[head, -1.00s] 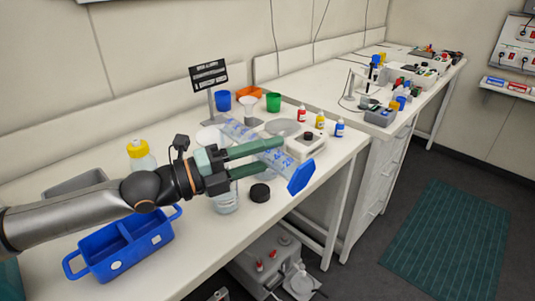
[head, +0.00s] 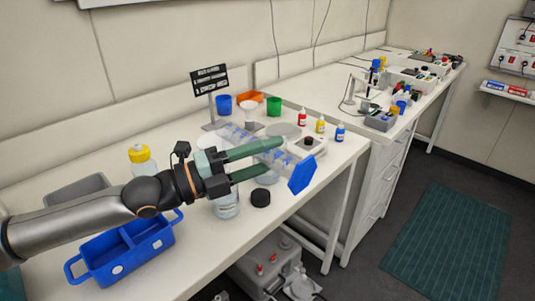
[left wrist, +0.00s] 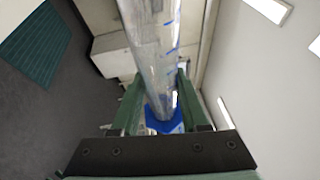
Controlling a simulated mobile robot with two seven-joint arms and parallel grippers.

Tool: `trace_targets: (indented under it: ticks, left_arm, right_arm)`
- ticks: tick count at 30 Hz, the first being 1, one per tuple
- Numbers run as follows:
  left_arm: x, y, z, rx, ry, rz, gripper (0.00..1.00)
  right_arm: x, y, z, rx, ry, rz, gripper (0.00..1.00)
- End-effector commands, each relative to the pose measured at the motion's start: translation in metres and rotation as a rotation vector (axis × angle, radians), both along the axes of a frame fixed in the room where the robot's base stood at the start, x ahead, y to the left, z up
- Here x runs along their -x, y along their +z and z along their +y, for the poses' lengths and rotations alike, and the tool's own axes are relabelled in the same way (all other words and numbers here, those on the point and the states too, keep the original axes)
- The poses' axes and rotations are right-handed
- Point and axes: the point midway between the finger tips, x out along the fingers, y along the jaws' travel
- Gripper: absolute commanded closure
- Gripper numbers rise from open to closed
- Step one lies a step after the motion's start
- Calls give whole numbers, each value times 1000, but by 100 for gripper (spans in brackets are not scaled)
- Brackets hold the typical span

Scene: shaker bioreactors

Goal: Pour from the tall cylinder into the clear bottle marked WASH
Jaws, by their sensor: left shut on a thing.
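My left gripper (head: 272,158) is shut on the tall cylinder (head: 238,135), a clear tube with blue marks and a blue hexagonal base (head: 302,174). It is held above the table, lying nearly flat, base to the right and open end to the left. In the left wrist view the cylinder (left wrist: 152,45) passes between both fingers. A clear bottle (head: 227,207) stands on the table below the gripper, partly hidden by it; its label is too small to read. The cylinder's mouth is not over this bottle. I see no liquid stream. My right gripper is out of view.
A black cap (head: 260,197) lies right of the clear bottle. A blue divided caddy (head: 122,268) and a yellow-capped bottle (head: 142,157) are at left. Blue (head: 223,106) and green (head: 273,106) cups, a sign (head: 210,80) and small dropper bottles (head: 320,125) stand behind.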

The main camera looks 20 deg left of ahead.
Motion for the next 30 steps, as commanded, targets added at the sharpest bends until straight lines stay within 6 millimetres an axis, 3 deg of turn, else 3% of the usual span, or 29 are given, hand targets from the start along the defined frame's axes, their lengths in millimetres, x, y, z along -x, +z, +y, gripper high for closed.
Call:
trace_targets:
  ticks: [30]
  left_arm:
    - [-1,12,2,86,0,35,100]
  right_arm:
    - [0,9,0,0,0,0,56]
